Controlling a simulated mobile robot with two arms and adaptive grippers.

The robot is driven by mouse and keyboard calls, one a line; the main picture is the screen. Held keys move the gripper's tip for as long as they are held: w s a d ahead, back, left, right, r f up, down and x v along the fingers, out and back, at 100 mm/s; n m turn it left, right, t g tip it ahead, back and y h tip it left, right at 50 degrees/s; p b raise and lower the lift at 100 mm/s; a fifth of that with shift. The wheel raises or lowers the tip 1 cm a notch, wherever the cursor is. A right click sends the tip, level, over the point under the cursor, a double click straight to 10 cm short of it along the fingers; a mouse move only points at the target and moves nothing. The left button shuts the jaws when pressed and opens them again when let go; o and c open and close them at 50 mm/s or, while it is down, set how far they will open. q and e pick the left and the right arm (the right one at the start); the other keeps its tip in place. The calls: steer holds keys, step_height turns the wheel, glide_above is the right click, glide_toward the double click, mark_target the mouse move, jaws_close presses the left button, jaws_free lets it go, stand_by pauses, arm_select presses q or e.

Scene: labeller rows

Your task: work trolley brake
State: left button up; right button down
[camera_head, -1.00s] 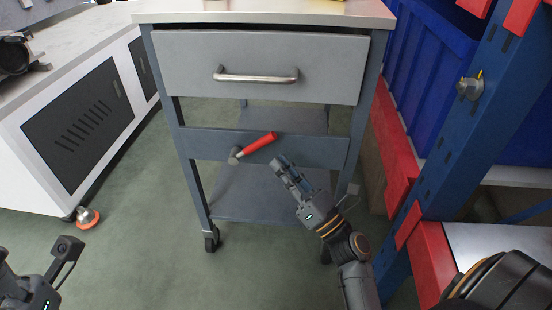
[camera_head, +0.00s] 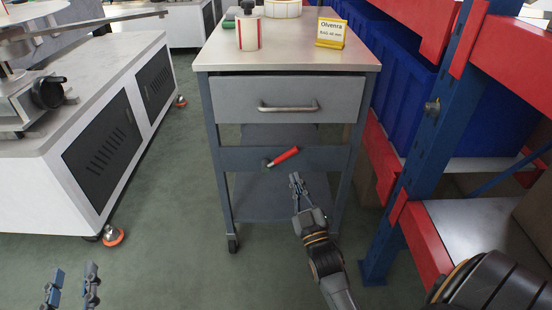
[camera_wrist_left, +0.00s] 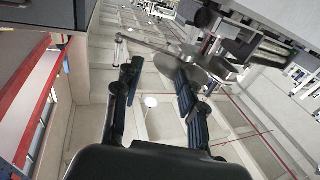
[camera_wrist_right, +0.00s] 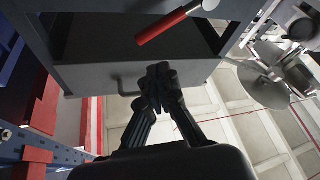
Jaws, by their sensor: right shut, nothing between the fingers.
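The work trolley (camera_head: 232,137) stands ahead with a grey drawer. Its brake lever (camera_head: 284,157) has a red handle and a grey pivot, on the front crossbar below the drawer. The handle slants up to the right from the pivot. My right gripper (camera_head: 296,178) is shut and empty, just below the handle's right end and apart from it. In the right wrist view the shut fingertips (camera_wrist_right: 160,74) are in front of the trolley and the red handle (camera_wrist_right: 162,27) is near the top. My left gripper (camera_head: 70,286) is open and empty at lower left, far from the trolley.
A blue and red rack (camera_head: 424,150) with blue bins stands close on the right. A white machine cabinet (camera_head: 60,185) stands on the left. Green floor is clear between cabinet and trolley.

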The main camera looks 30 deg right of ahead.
mark_target(285, 157)
steer(key=w+n+b, duration=0.1)
steer(key=w, duration=0.1)
steer(key=w+d+r+n+y+b, duration=0.1)
steer(key=w, duration=0.2)
steer(key=w+r+n+b, duration=0.1)
steer(key=w+n, duration=0.1)
steer(key=w, duration=0.1)
steer(key=shift+w+d+r+t, duration=0.15)
steer(key=shift+d+t, duration=0.15)
steer(key=shift+t, duration=0.1)
arm_select(q)
steer(key=s+r+t+h, duration=0.1)
steer(key=s+r+t, duration=0.2)
steer(key=r, duration=0.3)
steer(key=s+r+t+h, duration=0.2)
steer(key=s+r+t, duration=0.1)
steer(key=r+t, duration=0.2)
steer(key=shift+a+r, duration=0.2)
steer(key=shift+r, duration=0.25)
arm_select(e)
steer(key=shift+d+f, duration=0.2)
steer(key=shift+d, duration=0.1)
